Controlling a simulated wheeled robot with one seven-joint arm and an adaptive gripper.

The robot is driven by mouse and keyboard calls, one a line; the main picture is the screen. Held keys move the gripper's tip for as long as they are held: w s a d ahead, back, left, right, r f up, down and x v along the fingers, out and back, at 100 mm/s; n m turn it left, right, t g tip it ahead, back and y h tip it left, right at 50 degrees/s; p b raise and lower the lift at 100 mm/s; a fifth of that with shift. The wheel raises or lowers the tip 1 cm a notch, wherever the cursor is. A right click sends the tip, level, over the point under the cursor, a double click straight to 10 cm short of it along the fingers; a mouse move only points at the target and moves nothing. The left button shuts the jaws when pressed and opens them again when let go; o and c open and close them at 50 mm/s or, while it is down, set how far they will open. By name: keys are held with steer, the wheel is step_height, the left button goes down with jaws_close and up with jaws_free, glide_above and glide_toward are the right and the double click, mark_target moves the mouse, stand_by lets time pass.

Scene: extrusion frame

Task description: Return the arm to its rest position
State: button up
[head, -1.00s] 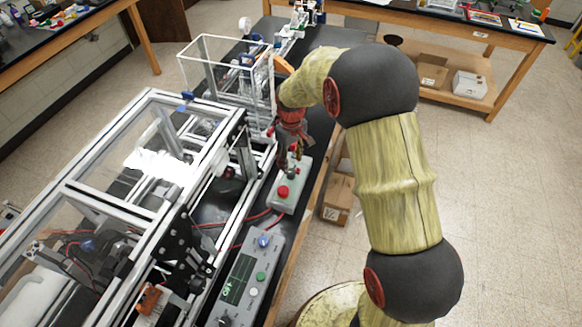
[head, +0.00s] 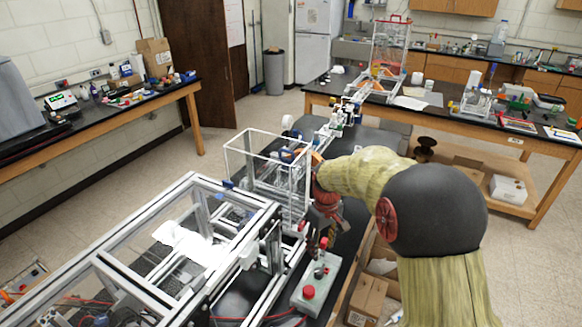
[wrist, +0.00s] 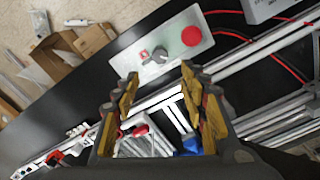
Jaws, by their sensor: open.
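My arm, in yellowish sleeves with dark joints, reaches over the black bench from the right in the head view. My gripper (head: 326,222) hangs above the bench, just behind the grey control box. In the wrist view my gripper (wrist: 158,88) is open, with its two fingers apart and nothing between them. The control box (wrist: 163,53) lies beyond the fingertips, with a red button (wrist: 191,36) and a dark rotary knob (wrist: 155,57). The box also shows in the head view (head: 312,290). I cannot tell its exact distance from the fingers.
The aluminium extrusion frame (head: 110,240) stands left of my gripper, close by. A clear box frame (head: 262,160) stands behind it. Cardboard boxes (head: 366,300) sit below the bench at the right. Open floor (head: 80,205) lies at the left.

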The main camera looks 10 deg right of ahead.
steer(key=s+r+m+t+b, duration=0.1)
steer(key=s+r+t+b, duration=0.1)
steer(key=s, duration=0.8)
steer(key=s+r+m+t+b, duration=0.1)
steer(key=s+r+b, duration=0.3)
steer(key=s, duration=0.6)
steer(key=s+r+m+t+b, duration=0.2)
steer(key=s+r+m+b, duration=0.1)
steer(key=s, duration=0.7)
steer(key=shift+t+b, duration=0.3)
steer(key=shift+b, duration=0.25)
steer(key=shift+s+d+r, duration=0.1)
steer(key=shift+r, duration=0.05)
steer(key=shift+c, duration=0.3)
